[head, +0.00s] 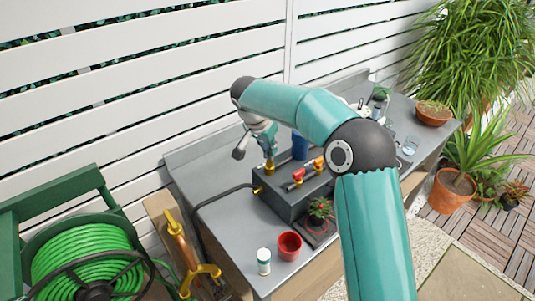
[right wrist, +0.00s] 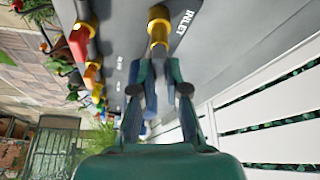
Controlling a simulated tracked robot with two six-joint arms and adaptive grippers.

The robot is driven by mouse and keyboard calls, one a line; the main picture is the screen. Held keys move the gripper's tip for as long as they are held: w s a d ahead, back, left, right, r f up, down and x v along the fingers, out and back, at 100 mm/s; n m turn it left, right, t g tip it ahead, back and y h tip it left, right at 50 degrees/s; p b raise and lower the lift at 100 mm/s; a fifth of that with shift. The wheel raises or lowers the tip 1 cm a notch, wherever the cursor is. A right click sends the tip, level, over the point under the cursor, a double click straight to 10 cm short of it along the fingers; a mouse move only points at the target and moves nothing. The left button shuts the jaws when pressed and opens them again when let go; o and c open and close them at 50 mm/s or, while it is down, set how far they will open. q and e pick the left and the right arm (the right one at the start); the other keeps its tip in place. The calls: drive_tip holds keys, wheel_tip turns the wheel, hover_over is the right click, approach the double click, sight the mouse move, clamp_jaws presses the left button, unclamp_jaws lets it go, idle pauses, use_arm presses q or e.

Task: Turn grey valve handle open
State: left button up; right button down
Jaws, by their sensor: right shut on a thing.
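The grey valve block (head: 286,203) stands on the bench, with a brass inlet valve (head: 269,167) at its back left corner. In the right wrist view the same valve's brass body (right wrist: 158,27) shows beside the printed word INLET. My right gripper (head: 267,148) reaches down onto this valve from above. Its fingers (right wrist: 160,90) are shut on the valve's grey handle, which they mostly hide, so its exact angle cannot be told. My left gripper is out of view.
A red handle (head: 298,174) and an orange handle (head: 318,163) sit close by on the block. A red pot (head: 289,245), a white bottle (head: 264,261) and a small plant (head: 320,208) stand in front. A white slatted fence (head: 200,60) rises behind.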

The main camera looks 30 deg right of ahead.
drive_tip(key=n+t+b, duration=0.1)
drive_tip(key=n, duration=0.1)
drive_tip(key=shift+n+b, duration=0.35)
drive_tip(key=shift+n, duration=0.05)
drive_tip(key=shift+d+n+t+y, duration=0.1)
drive_tip(key=shift+n+t+y, duration=0.25)
drive_tip(key=shift+n, duration=0.55)
drive_tip(key=shift+s+r+n+y+b, duration=0.1)
drive_tip(key=shift+n+y+b, duration=0.25)
drive_tip(key=shift+n, duration=0.55)
drive_tip(key=n+t+y+p, duration=0.1)
drive_tip(key=n, duration=0.2)
drive_tip(key=shift+d+r+n, duration=0.1)
drive_tip(key=shift+r+n, duration=0.05)
drive_tip(key=shift+n, duration=0.15)
use_arm(q)
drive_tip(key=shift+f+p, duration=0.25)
drive_tip(key=shift+p, duration=0.6)
use_arm(e)
drive_tip(key=n+y, duration=0.1)
drive_tip(key=n, duration=0.3)
drive_tip(key=shift+d+y, duration=0.1)
drive_tip(key=shift+y, duration=0.3)
drive_tip(key=c, duration=1.2)
unclamp_jaws()
drive_tip(key=shift+f, duration=0.2)
